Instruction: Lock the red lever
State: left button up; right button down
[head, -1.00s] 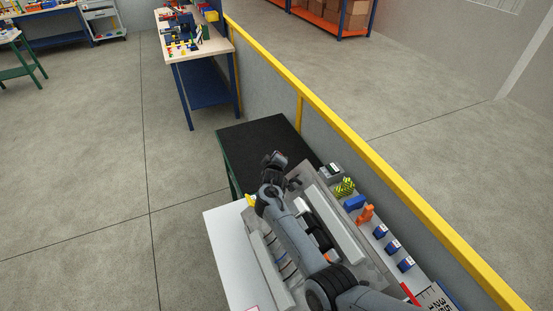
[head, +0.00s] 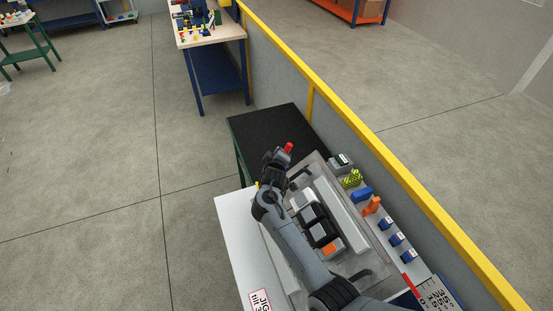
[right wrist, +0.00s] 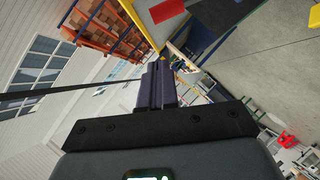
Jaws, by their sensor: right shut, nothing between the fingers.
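A small red cylindrical piece (head: 289,147) shows at the tip end of my right gripper (head: 277,156) in the head view, over the black table top. I cannot tell whether it is the red lever or whether they touch. My right gripper is shut and empty above the far end of a grey tray (head: 346,218). In the right wrist view its dark fingers (right wrist: 157,84) are together, with nothing between them. A flat red patch (right wrist: 167,10) on a grey surface lies beyond them. My right forearm hides part of the tray. My left gripper is not in view.
The tray holds black and white modules (head: 313,214) and an orange one (head: 330,249). Blue, orange and yellow-green parts stand in a row along its right. A yellow rail (head: 350,122) tops the low wall on the right. A black table (head: 268,124) lies behind.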

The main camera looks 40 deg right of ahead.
jog(key=shift+v, duration=2.45)
jog(key=shift+f, duration=0.1)
jog(key=s+a+f+g+y+p, duration=0.1)
jog(key=s+a+g+y, duration=0.1)
jog(key=s, duration=1)
jog(key=s+a+f+g+y+p, duration=0.1)
jog(key=s+a+y, duration=0.3)
jog(key=s, duration=0.9)
jog(key=s+a+f+m+g+y+p, duration=0.1)
jog(key=s+a+f+g+y, duration=0.1)
jog(key=s+a, duration=0.6)
jog(key=s+g+y, duration=0.1)
jog(key=s, duration=0.3)
jog(key=shift+s+g, duration=0.25)
jog(key=shift+g, duration=0.05)
